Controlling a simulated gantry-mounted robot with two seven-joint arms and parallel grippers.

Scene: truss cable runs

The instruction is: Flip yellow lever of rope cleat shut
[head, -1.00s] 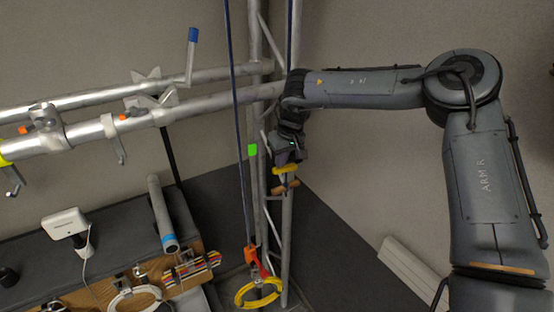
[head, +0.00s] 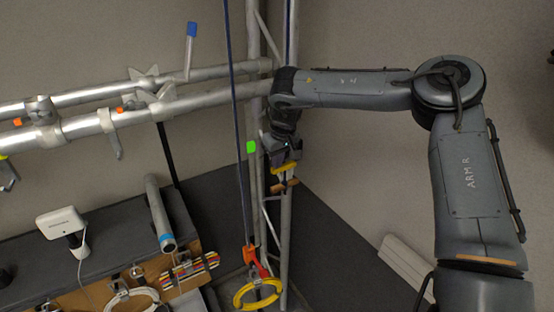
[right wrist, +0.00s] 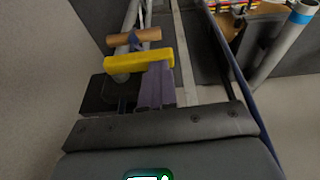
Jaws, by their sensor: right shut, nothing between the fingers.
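The yellow lever (head: 284,168) of the rope cleat is on the upright truss in the head view, just below my right gripper (head: 284,158). In the right wrist view the yellow lever (right wrist: 138,60) lies across the picture as a bar, at the tips of my right gripper (right wrist: 156,76). The fingers are shut and empty. They look very close to the lever's right part; I cannot tell whether they touch it. A dark block, perhaps the cleat body (right wrist: 100,92), shows left of the fingers. My left gripper is out of view.
A brown wooden toggle (head: 285,186) sits just below the lever. A dark rope (head: 236,130) runs down left of the truss to an orange clamp (head: 252,258) and a yellow coil (head: 258,294). Horizontal pipes (head: 80,127) lie to the left. Floor to the right is mostly clear.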

